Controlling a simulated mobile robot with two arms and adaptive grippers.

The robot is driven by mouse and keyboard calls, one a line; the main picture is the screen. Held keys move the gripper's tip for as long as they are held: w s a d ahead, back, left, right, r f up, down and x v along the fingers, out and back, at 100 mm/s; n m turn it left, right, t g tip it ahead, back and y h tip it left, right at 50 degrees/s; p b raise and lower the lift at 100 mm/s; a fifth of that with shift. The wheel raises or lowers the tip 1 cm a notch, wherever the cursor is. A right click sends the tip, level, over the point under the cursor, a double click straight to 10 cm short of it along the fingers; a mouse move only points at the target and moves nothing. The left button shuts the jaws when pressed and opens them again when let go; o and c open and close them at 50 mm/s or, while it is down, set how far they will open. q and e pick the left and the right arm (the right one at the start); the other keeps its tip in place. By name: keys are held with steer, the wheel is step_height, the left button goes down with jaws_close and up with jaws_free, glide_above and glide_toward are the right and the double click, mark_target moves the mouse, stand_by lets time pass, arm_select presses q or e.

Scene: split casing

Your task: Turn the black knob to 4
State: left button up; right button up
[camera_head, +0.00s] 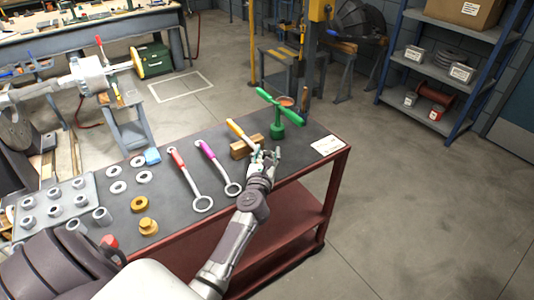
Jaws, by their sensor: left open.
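My left gripper (267,154) is open over the far right part of the dark workbench top (215,150). It is close to a wooden block (243,148) and an orange-yellow handled tool (238,131); I cannot tell whether it touches them. A green valve-like piece with a two-armed handle (278,120) stands just beyond it. I cannot make out a black knob or a figure 4 anywhere in this view. The gripper hides part of the bench behind it. My right gripper is not in view.
A red-handled wrench (187,177) and a purple-handled one (217,165) lie left of the gripper. Several washers, brass parts (148,226) and a grey plate with pegs (60,207) are further left. A label (327,145) lies near the right edge. Floor to the right is clear.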

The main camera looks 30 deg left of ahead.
arm_select(q)
steer(key=v, duration=1.2)
steer(key=s+d+f+m+g+h, duration=0.1)
steer(key=d+f+m+h, duration=0.25)
steer(key=f+m, duration=0.45)
steer(key=s+d+f+m+g+h, duration=0.15)
steer(key=d+f+m, duration=0.35)
steer(key=f, duration=0.5)
steer(key=s+d+f+m+g+h, duration=0.2)
steer(key=s+f+m, duration=0.2)
steer(key=f+m, duration=0.3)
steer(key=s+d+f+m+g+h, duration=0.1)
steer(key=s+d+f+m+g, duration=0.1)
steer(key=s+f+m, duration=0.55)
steer(key=s+a+f+m+g, duration=0.1)
steer(key=s+f+m+g, duration=0.2)
steer(key=s, duration=0.6)
steer(key=s+a+f+m+g, duration=0.1)
steer(key=s+f+m+g, duration=0.2)
steer(key=s+f+m, duration=0.4)
steer(key=s+a+f+m+g, duration=0.1)
steer(key=s+f+m+g, duration=0.2)
steer(key=s, duration=0.9)
step_height(320, 180, down, 5)
steer(key=m, duration=0.3)
steer(key=shift+y, duration=0.3)
